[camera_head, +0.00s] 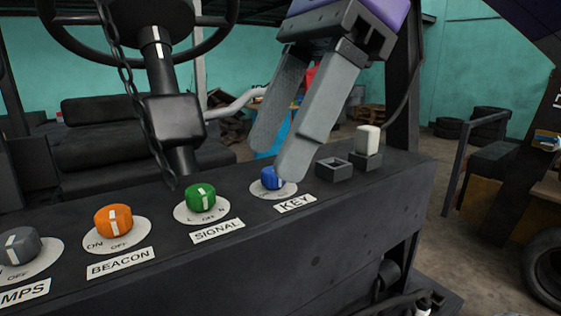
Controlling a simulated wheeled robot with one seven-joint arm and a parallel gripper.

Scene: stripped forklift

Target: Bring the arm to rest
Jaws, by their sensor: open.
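My gripper (277,163) hangs from the top of the head view with its two grey fingers pointing down and left. The fingers are apart with nothing held between them. The fingertips are just above and behind the blue KEY knob (272,178) on the dark panel (330,215). The right fingertip overlaps the knob's upper right side in the picture; I cannot tell whether it touches.
Along the panel to the left are a green SIGNAL knob (200,196), an orange BEACON knob (113,220) and a grey knob (20,246). A white-topped switch (367,141) and an empty square socket (334,168) lie right. A steering wheel (155,35) and chain (128,85) stand behind.

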